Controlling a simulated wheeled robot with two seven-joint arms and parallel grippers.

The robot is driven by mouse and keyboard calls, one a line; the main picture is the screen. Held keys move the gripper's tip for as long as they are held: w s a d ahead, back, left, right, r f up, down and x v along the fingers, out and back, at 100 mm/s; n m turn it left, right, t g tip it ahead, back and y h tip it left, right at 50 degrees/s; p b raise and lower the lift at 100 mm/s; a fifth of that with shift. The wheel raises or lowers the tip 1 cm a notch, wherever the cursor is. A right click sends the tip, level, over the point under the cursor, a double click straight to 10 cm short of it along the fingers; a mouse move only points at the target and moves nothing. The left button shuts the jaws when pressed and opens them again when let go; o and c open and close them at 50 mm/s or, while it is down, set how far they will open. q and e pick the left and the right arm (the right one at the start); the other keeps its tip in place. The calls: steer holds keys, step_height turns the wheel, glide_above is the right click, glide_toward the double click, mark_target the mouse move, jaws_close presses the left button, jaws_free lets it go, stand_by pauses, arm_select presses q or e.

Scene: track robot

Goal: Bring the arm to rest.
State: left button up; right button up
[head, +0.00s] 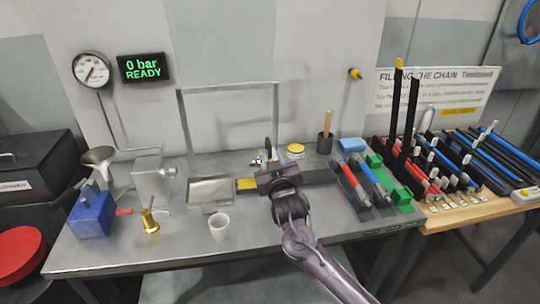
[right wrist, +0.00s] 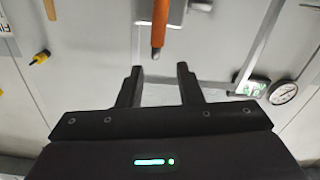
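My right arm (head: 318,252) comes in from the bottom of the head view, and its gripper (head: 275,178) is over the middle of the metal bench. In the right wrist view the two black fingers (right wrist: 158,88) are spread apart with nothing between them. An orange rod-like handle (right wrist: 160,25) shows beyond the fingertips there, apart from them. What lies directly under the gripper is hidden in the head view. My left gripper is not in view.
The bench (head: 262,225) holds a blue block (head: 90,215), a brass piece (head: 150,222), a white cup (head: 219,227) and a metal tray (head: 210,192) left of my gripper. The bench front before the cup is clear.

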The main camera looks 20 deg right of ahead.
steer(key=shift+s, duration=0.3)
steer(key=shift+a, duration=0.1)
